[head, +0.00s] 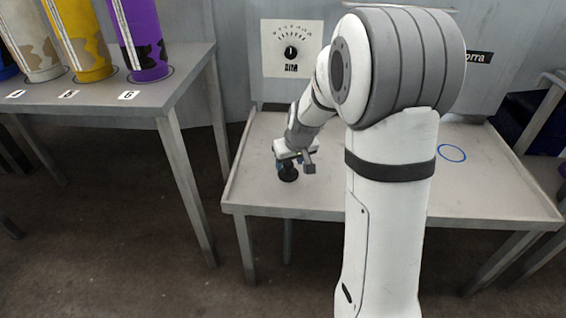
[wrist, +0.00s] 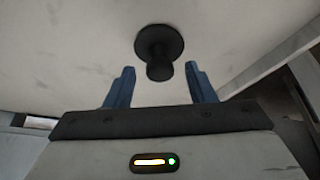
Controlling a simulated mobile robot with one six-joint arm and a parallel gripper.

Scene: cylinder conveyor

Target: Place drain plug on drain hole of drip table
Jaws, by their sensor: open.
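The black drain plug (head: 288,173), a round disc with a knob, stands upright on the left part of the grey drip table (head: 320,200). It also shows in the wrist view (wrist: 158,45), knob towards me. My gripper (head: 294,158) is close to the plug. In the wrist view its blue fingers (wrist: 160,76) are spread apart, one on each side of the knob's line, with a gap to the knob and nothing held.
A blue ring (head: 452,153) is marked on the right of the drip table. A dial panel (head: 291,48) is on the wall behind. A separate table (head: 130,95) at the left holds several coloured cylinders. My arm hides the table's middle.

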